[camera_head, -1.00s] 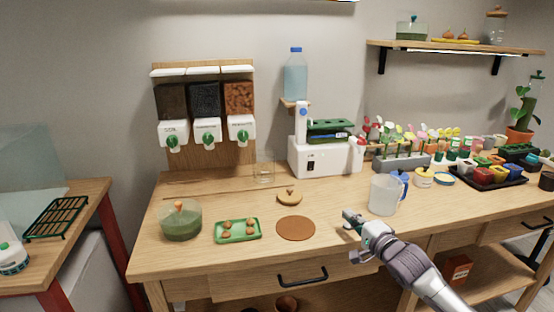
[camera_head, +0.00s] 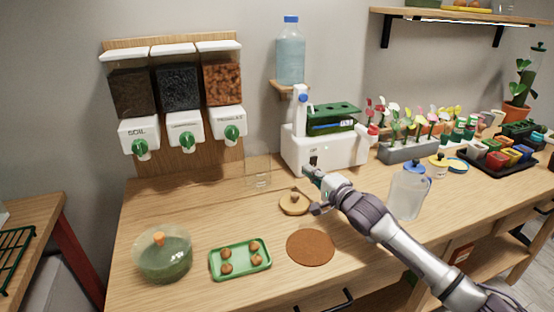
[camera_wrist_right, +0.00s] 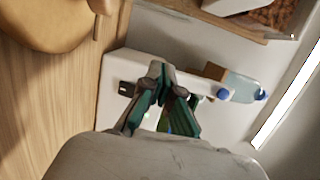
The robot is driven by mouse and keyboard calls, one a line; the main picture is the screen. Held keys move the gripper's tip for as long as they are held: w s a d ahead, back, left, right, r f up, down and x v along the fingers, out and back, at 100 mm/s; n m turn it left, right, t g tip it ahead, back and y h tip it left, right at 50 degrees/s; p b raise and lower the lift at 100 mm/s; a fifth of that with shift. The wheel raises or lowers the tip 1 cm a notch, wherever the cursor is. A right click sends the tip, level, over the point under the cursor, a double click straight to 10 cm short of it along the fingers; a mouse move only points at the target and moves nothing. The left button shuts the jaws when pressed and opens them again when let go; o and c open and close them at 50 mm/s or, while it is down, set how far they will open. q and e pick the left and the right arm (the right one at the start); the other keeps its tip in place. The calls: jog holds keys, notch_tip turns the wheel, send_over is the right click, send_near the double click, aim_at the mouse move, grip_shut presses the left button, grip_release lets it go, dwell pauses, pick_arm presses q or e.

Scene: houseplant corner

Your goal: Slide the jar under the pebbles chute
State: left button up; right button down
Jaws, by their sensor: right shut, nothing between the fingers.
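The clear glass jar (camera_head: 257,172) stands upright on the table, against the back, to the right of the dispensers. The pebbles chute (camera_head: 229,122), with a green knob, is the rightmost of three white chutes, above and left of the jar. The jar looks empty. My right gripper (camera_head: 309,174) is shut and empty, to the right of the jar and apart from it, in front of the white machine. Its fingers (camera_wrist_right: 160,75) also show closed in the right wrist view, where the jar cannot be made out. My left gripper is out of view.
A round wooden lid (camera_head: 294,204) with a knob lies beside my right gripper. A white machine (camera_head: 300,150) stands right of the jar. Table below the chutes is clear.

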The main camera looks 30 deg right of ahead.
aim_at(256, 167)
jog(key=w, duration=0.4)
jog(key=shift+w, duration=0.25)
jog(key=w, duration=0.3)
jog(key=shift+w+d+r, duration=0.1)
jog(key=shift+w, duration=0.3)
jog(key=a, duration=0.1)
jog(key=w+a, duration=0.1)
jog(key=a, duration=0.1)
jog(key=shift+a+p, duration=0.1)
jog(key=shift+p, duration=0.2)
jog(key=shift+a, duration=0.35)
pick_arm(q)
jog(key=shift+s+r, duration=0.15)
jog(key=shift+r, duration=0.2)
pick_arm(e)
jog(key=a, duration=0.2)
jog(key=w+a+p, duration=0.1)
jog(key=a, duration=0.2)
jog(key=w+a+p, duration=0.1)
jog(key=a, duration=0.1)
jog(key=shift+a, duration=0.2)
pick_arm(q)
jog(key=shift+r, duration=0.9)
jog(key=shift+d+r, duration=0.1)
pick_arm(e)
jog(key=shift+d, duration=0.15)
